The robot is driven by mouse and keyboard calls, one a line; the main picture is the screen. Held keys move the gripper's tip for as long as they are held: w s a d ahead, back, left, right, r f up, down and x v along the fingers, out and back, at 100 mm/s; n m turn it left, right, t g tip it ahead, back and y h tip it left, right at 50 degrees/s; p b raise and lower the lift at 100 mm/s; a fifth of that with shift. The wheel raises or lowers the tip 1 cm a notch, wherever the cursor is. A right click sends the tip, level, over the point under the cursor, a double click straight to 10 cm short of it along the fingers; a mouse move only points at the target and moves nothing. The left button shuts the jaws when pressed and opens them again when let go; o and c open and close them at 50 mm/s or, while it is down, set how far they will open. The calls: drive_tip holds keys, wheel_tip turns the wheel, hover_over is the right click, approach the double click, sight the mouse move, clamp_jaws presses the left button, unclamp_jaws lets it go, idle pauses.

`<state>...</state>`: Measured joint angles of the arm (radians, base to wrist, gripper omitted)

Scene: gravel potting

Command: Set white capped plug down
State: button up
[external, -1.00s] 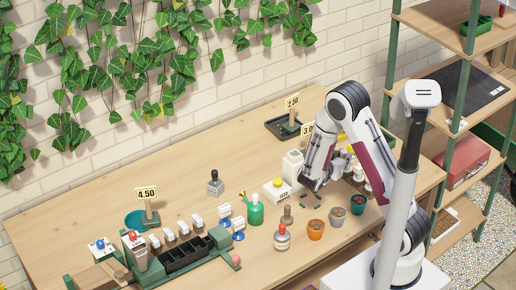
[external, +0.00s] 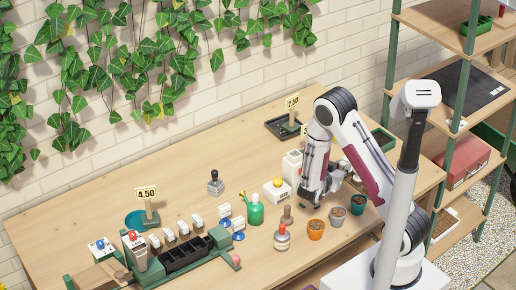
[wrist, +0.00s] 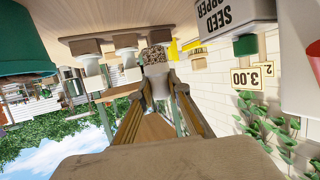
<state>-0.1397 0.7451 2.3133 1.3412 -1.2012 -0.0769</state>
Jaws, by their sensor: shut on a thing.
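My gripper (external: 313,200) is over the right part of the bench, just behind the row of small pots. In the wrist view, which is upside down, its two fingers (wrist: 160,88) are closed on a white capped plug (wrist: 156,60) with a speckled lower part. The plug's lower end points toward the bench top; I cannot tell whether it touches. Other white plugs (wrist: 92,68) stand beside it on brown bases. The held plug is too small to make out in the external view.
The seed hopper (wrist: 235,18) is close by in the wrist view.

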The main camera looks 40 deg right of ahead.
drive_tip(key=shift+f, duration=2.05)
drive_tip(key=shift+f, duration=0.1)
drive_tip(key=o, duration=1)
drive_tip(key=shift+c, duration=0.2)
drive_tip(key=shift+a, duration=0.1)
drive_tip(key=shift+v, duration=5.95)
drive_tip(key=shift+w, duration=0.1)
